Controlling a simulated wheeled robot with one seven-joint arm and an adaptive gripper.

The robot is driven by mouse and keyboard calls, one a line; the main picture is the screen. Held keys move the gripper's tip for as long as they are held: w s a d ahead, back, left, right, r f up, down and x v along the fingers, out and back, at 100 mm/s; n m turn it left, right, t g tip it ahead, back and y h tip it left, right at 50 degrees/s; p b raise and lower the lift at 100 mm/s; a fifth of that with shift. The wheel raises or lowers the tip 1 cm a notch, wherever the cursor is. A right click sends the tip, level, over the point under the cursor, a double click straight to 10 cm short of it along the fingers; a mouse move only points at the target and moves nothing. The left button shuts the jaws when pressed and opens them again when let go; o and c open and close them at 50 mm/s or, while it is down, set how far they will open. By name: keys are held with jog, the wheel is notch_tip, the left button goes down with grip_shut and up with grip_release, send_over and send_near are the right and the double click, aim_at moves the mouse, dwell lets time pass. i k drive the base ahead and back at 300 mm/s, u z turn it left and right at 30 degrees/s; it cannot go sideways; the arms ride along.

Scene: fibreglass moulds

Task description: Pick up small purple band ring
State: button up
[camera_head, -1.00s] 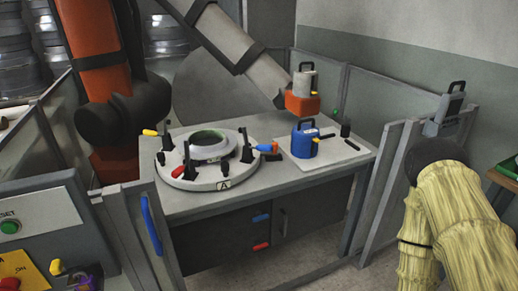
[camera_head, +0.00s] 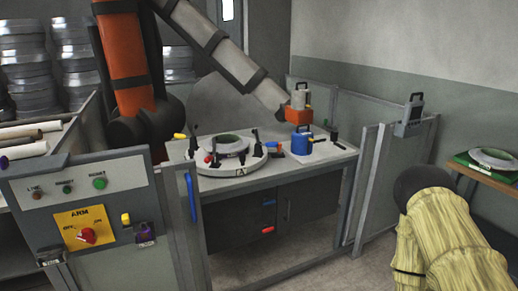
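I cannot clearly make out a small purple band ring. A small purple item (camera_head: 145,236) shows beside a yellow knob-like part (camera_head: 126,218) at the right of the grey control cabinet; it is too small to tell whether it is a ring. Another small bluish-purple spot (camera_head: 4,162) lies at the far left edge, by the rolls; its shape is also unclear. My gripper is not in view.
The control cabinet (camera_head: 85,190) stands at front left with a yellow switch plate (camera_head: 84,229). Behind it, an orange and grey robot arm (camera_head: 125,60) reaches over a workbench (camera_head: 330,155) bearing a round mould (camera_head: 228,166). Grey fence panels (camera_head: 370,190) flank the bench. A green mat (camera_head: 465,161) lies on a side table.

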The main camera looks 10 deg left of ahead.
aim_at(232, 150)
jog(key=u, duration=0.55)
jog(key=i, duration=1.1)
jog(key=z, duration=0.4)
